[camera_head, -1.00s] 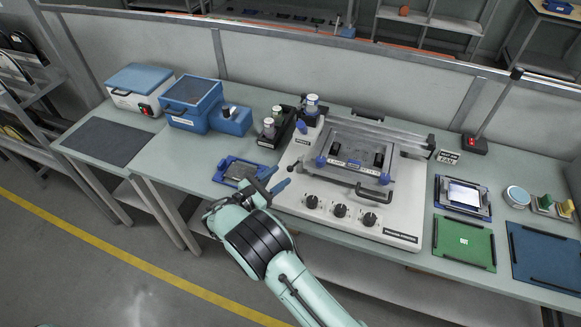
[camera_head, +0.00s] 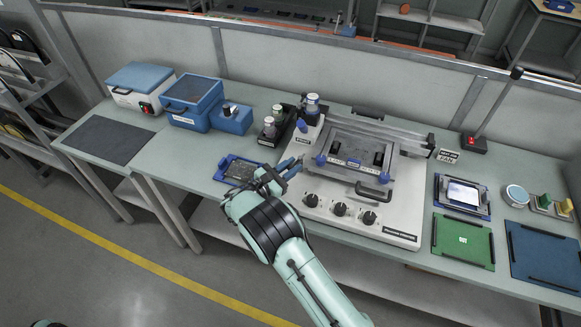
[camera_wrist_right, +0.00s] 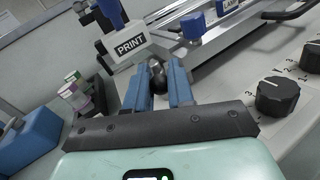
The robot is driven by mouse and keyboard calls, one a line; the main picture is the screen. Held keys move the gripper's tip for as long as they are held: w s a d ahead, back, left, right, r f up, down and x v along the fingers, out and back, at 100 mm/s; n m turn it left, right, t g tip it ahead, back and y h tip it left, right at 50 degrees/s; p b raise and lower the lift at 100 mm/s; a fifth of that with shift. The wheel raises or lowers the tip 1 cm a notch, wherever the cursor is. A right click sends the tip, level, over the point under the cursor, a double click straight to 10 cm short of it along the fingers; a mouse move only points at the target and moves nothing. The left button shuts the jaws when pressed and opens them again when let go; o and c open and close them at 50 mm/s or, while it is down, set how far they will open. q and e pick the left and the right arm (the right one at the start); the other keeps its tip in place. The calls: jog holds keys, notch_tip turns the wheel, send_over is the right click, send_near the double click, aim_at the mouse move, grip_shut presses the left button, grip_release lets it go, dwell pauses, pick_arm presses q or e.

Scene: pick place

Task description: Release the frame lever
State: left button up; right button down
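The printing machine (camera_head: 400,228) is a pale box with a grey hinged frame (camera_head: 350,150) on top. Blue knobs (camera_head: 320,160) sit at the frame's front corners, and a dark bar handle (camera_head: 373,191) is at its front. Which part is the frame lever, I cannot tell. A blue-topped lever (camera_head: 301,125) stands by the PRINT label (camera_wrist_right: 130,46). My right gripper (camera_head: 292,168) is at the machine's left edge, with its blue fingers apart. In the wrist view, a dark rounded knob (camera_wrist_right: 157,75) shows between the fingertips; contact is unclear. My left gripper is out of view.
A blue-framed board (camera_head: 238,170) lies left of the gripper. Jars (camera_head: 269,127) in a black holder stand behind it. Black dials (camera_head: 340,209) line the machine's front. Green (camera_head: 463,240) and blue (camera_head: 545,257) mats lie at right.

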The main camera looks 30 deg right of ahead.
jog(key=shift+s+d+n+t+y+b, duration=0.1)
jog(key=shift+s+n+t+y+b, duration=0.1)
jog(key=shift+n+t+b, duration=0.3)
jog(key=shift+s+d+n+t+y+b, duration=0.1)
jog(key=shift+n+t+y+b, duration=0.15)
jog(key=shift+t, duration=0.45)
jog(key=shift+s+d+n+t+y+b, duration=0.15)
jog(key=shift+n+t+y+b, duration=0.15)
jog(key=shift+n+t, duration=0.2)
jog(key=shift+s+d+n+t+y+b, duration=0.15)
jog(key=shift+n+t+b, duration=0.2)
jog(key=shift+t, duration=0.25)
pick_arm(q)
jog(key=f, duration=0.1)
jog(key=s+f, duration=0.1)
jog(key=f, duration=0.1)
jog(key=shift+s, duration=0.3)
pick_arm(e)
jog(key=c, duration=1)
grip_release()
jog(key=shift+c, duration=0.2)
jog(key=shift+a, duration=0.2)
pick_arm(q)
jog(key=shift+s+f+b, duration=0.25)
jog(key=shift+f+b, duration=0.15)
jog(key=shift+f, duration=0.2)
pick_arm(e)
jog(key=v, duration=1.3)
jog(key=shift+s, duration=0.1)
